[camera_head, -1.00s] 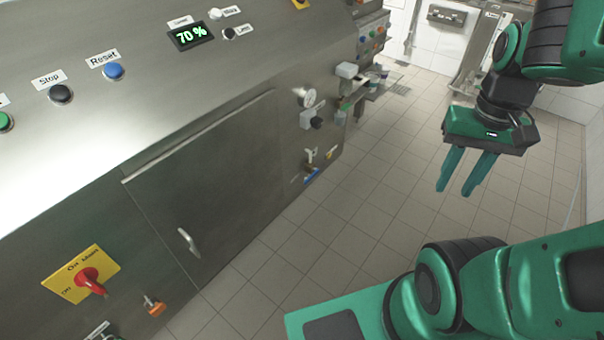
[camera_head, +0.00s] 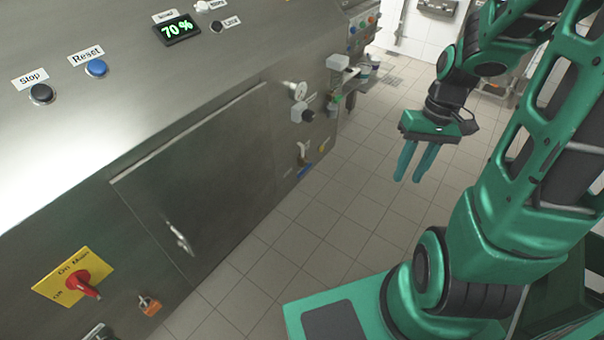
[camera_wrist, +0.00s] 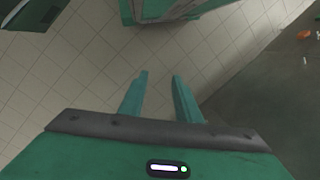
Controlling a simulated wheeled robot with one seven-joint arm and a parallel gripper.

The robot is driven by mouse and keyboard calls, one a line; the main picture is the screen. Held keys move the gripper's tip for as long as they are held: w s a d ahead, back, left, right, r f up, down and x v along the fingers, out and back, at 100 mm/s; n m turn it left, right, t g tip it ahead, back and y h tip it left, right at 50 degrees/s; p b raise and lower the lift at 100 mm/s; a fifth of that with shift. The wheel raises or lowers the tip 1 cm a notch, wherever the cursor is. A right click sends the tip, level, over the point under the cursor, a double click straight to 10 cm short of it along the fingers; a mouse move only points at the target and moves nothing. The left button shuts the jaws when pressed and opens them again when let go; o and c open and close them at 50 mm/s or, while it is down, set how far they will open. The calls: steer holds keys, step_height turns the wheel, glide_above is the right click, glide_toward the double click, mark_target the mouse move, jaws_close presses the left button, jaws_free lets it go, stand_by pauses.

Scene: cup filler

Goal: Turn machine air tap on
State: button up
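The steel machine (camera_head: 200,170) fills the left and middle of the head view. On its front, right of the door, sit a round pressure gauge (camera_head: 297,90) with a black knob (camera_head: 308,115) near it.
A red main switch on a yellow plate (camera_head: 60,288) and an orange padlock (camera_head: 150,305) sit low at left. The cabinet door handle (camera_head: 180,240) sticks out. Tiled floor (camera_head: 340,225) lies free between the machine and my base.

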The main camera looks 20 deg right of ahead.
steer(key=w+a+f+n+y, duration=0.1)
steer(key=w+a+f+y, duration=0.15)
steer(key=f, duration=0.35)
steer(key=w+a+f+n+y, duration=0.1)
steer(key=w+f, duration=0.2)
steer(key=f, duration=0.2)
steer(key=m+t+y, duration=0.5)
steer(key=m+t, duration=0.5)
steer(key=t, duration=0.5)
glide_toward(303, 174)
steer(key=shift+t, duration=0.3)
steer(key=x, duration=1)
steer(key=shift+w+a+f, duration=0.15)
steer(key=shift+w+a, duration=0.05)
steer(key=shift+w, duration=0.05)
jaws_close()
